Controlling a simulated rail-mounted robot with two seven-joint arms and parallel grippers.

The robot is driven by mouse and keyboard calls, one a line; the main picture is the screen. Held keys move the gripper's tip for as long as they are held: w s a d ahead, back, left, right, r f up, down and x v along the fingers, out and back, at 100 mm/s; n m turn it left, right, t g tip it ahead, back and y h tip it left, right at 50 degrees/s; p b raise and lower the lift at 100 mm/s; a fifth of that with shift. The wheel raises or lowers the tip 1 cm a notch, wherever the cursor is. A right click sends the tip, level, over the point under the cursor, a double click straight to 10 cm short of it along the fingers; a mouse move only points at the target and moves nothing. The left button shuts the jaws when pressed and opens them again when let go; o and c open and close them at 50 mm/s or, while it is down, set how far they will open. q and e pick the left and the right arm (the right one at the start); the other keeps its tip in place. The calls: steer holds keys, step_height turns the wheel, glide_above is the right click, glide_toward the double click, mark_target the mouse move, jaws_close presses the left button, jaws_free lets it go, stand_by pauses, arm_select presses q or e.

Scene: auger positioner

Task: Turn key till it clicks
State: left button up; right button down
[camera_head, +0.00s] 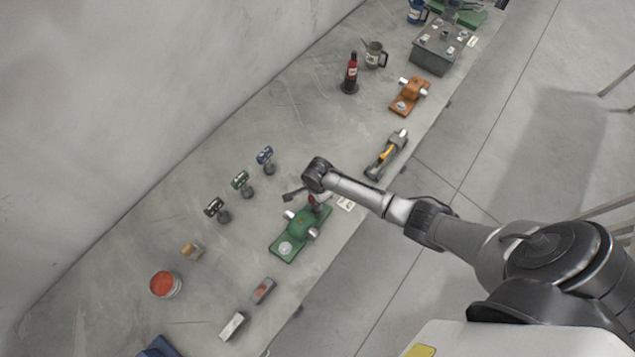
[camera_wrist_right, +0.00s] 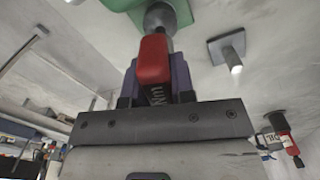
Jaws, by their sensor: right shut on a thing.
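A green positioner block (camera_head: 301,225) with light metal cylinders and a round pale disc sits near the bench's front edge. A red key (camera_wrist_right: 154,60) marked "Nm" is between the fingers of my right gripper (camera_wrist_right: 154,82), which is shut on it. Beyond the red key, its grey round shank points at the green block, which shows at the top of the wrist view (camera_wrist_right: 117,4). I cannot tell how fully it is seated. In the head view my right wrist partly hides the key and the gripper. My left gripper is not in view.
A red-topped tin (camera_head: 164,284) and small blocks lie to the left. An orange positioner (camera_head: 409,94) and a red bottle-like jack (camera_head: 350,74) are farther along.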

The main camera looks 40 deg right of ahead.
steer(key=shift+r, duration=3.2)
